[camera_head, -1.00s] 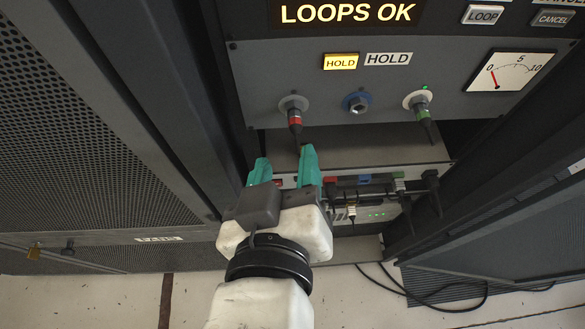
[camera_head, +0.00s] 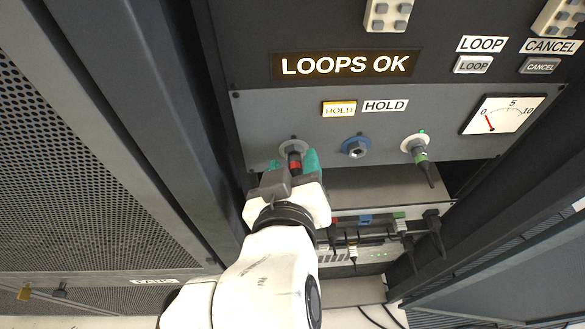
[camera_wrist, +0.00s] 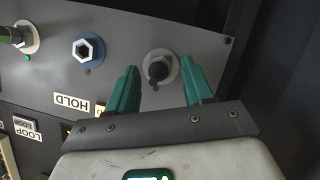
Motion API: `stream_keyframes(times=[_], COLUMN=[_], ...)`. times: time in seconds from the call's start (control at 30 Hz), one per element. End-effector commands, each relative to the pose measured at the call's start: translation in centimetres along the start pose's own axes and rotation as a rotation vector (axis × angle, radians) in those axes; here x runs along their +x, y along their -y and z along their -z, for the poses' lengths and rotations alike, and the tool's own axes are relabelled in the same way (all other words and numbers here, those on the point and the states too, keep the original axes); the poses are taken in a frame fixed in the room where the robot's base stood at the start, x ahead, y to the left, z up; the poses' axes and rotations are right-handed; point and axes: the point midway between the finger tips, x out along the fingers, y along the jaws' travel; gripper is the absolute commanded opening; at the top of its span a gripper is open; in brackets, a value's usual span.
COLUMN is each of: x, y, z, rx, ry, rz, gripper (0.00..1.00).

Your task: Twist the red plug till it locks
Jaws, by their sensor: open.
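The red plug (camera_head: 294,164) sits in the left grey socket ring (camera_head: 293,146) on the dark panel. My gripper (camera_head: 295,158) is at the plug with its teal fingers apart, one on each side. In the wrist view the dark back of the red plug (camera_wrist: 156,72) shows between the open fingers (camera_wrist: 159,66), in front of its round socket. No finger visibly touches it there. The red band is not seen in that view, so how far the plug is turned cannot be told.
A blue-ringed hex socket (camera_head: 356,147) is to the right, then a green-banded plug (camera_head: 420,157) with a cable. A lit HOLD button (camera_head: 339,109) is above. Cabled equipment (camera_head: 372,238) sits below. A dark rack post stands close on the left.

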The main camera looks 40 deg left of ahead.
Motion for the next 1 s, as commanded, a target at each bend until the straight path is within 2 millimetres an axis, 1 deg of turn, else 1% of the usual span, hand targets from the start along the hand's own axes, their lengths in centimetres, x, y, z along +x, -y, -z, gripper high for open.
stream_keyframes(times=[0.07,0.5,0.6,0.8,1.0], x=[-0.01,-0.03,-0.03,-0.05,-0.05], y=[0.0,0.01,0.01,-0.05,-0.25], z=[0.01,0.0,0.0,0.03,0.07], rx=[0.0,0.0,0.0,0.011,0.1], ry=[0.0,0.0,0.0,0.0,0.001], rz=[0.0,0.0,0.0,0.004,0.041], gripper=[0.51,0.08,0.0,0.0,0.0])
